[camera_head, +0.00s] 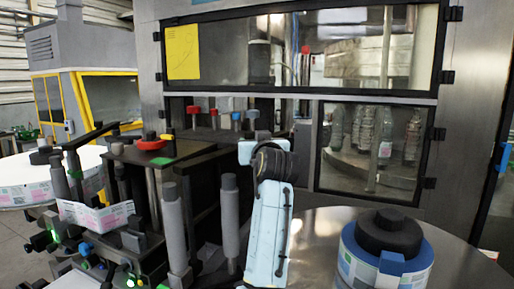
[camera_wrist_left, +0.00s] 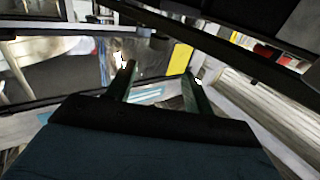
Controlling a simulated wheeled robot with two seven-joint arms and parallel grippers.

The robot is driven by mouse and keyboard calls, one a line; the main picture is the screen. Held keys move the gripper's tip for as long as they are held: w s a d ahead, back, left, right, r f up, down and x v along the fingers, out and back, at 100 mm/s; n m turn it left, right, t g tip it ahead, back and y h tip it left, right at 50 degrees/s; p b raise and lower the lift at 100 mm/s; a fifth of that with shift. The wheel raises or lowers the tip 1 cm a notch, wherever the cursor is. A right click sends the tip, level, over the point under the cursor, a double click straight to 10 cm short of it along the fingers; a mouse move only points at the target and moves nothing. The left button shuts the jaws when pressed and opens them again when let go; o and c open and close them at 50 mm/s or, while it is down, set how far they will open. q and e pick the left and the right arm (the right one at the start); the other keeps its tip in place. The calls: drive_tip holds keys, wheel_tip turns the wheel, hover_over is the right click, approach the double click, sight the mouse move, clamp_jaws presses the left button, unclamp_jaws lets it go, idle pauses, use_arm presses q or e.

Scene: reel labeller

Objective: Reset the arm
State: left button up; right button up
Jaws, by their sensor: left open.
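My left gripper (camera_wrist_left: 163,76) shows in the left wrist view with its two dark green fingers apart. Nothing sits between the fingers, and they touch nothing that I can see. In the head view one pale blue arm link of mine, with a dark joint, rises in the middle in front of the machine. No gripper fingers can be made out there. My right gripper is in neither view.
A steel machine with windows (camera_head: 380,155) stands close behind the arm. A label reel (camera_head: 362,268) with a black hub sits on a round metal table at right. Another label reel (camera_head: 28,190) is at far left.

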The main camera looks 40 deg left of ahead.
use_arm(q)
drive_tip(key=shift+s+d, duration=0.35)
drive_tip(key=shift+r, duration=0.1)
idle(0.3)
